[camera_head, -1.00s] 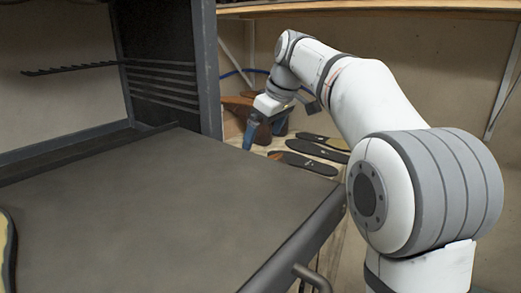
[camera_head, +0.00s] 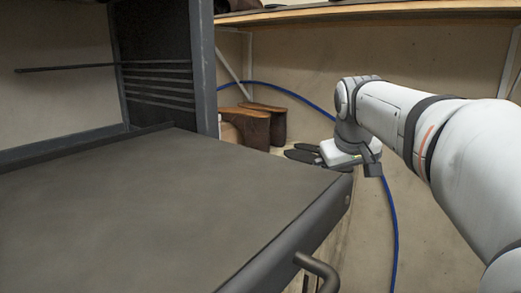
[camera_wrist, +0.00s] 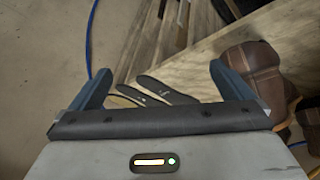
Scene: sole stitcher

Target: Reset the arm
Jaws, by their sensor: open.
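My white arm reaches in from the right of the head view, with my gripper's housing past the dark table's right corner. The fingers of my gripper (camera_wrist: 163,88) show in the wrist view as two blue jaws spread wide apart, with nothing held between them. Beyond them in the wrist view lie dark shoe soles (camera_wrist: 166,90), apart from the jaws. In the head view the soles (camera_head: 302,156) lie on a wooden surface, partly hidden by my gripper's housing and the table edge.
Brown boots (camera_head: 263,126) stand behind the dark table (camera_head: 150,200); one boot (camera_wrist: 252,70) is close to the right jaw in the wrist view. A blue cable (camera_head: 390,225) hangs near my wrist. A dark rack (camera_head: 155,65) stands left, and a shelf (camera_head: 380,12) runs above.

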